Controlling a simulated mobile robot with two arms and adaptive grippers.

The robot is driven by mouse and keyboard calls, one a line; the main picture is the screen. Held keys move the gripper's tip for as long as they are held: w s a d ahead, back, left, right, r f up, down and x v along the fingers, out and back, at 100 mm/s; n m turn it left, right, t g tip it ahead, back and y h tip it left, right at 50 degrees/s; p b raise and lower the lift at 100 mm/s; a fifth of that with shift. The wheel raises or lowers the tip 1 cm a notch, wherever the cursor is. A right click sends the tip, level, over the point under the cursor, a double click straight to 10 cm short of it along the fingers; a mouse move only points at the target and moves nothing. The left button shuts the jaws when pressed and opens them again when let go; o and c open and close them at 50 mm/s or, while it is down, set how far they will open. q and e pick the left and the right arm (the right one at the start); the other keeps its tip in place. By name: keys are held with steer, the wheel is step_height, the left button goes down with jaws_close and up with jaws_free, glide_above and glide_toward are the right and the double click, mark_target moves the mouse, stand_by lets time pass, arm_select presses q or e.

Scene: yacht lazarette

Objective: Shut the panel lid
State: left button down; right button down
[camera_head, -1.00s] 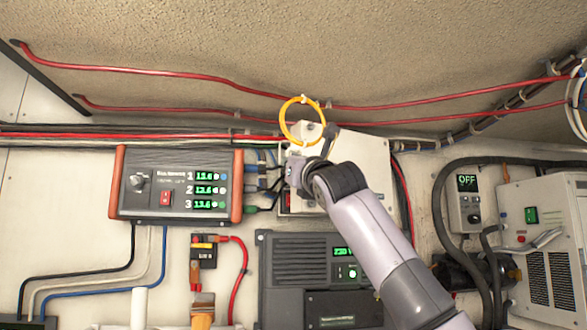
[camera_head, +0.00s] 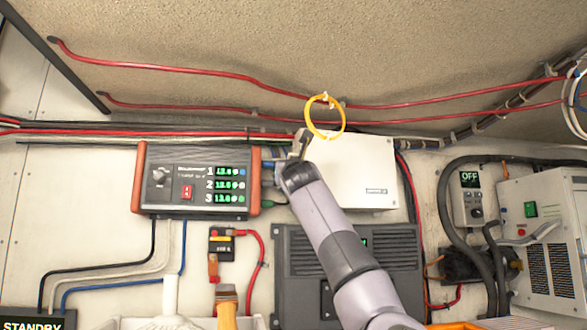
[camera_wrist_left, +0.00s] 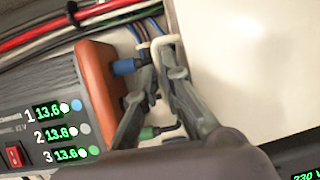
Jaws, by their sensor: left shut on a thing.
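The panel lid (camera_head: 357,172) is a flat white square with a small label, on the wall box at the centre of the head view. It looks nearly face-on. The lid's plain white face fills the right of the left wrist view (camera_wrist_left: 245,60). My left gripper (camera_head: 293,158) is at the lid's left edge. In the left wrist view my left gripper (camera_wrist_left: 158,72) is shut on a pale, hook-shaped handle (camera_wrist_left: 167,41) beside the lid. The fingers hide part of the handle and edge, so I cannot tell whether the lid is fully flush. My right gripper is out of view.
A grey-and-orange display unit (camera_head: 197,180) stands close left of the gripper, with cable plugs between them. A yellow ring (camera_head: 325,117) hangs above the lid. A dark vented unit (camera_head: 405,262) sits below. Red cables (camera_head: 215,72) run along the top.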

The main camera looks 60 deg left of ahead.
arm_select(q)
steer(key=c, duration=1.8)
jaws_free()
steer(key=shift+s+a+r, duration=0.1)
steer(key=shift+s+a, duration=0.3)
steer(key=shift+s, duration=0.4)
steer(key=shift+o, duration=0.2)
steer(key=shift+w+d, duration=0.1)
steer(key=shift+d, duration=0.1)
steer(key=v, duration=1.2)
steer(key=shift+w+a, duration=0.1)
steer(key=shift+c, duration=0.2)
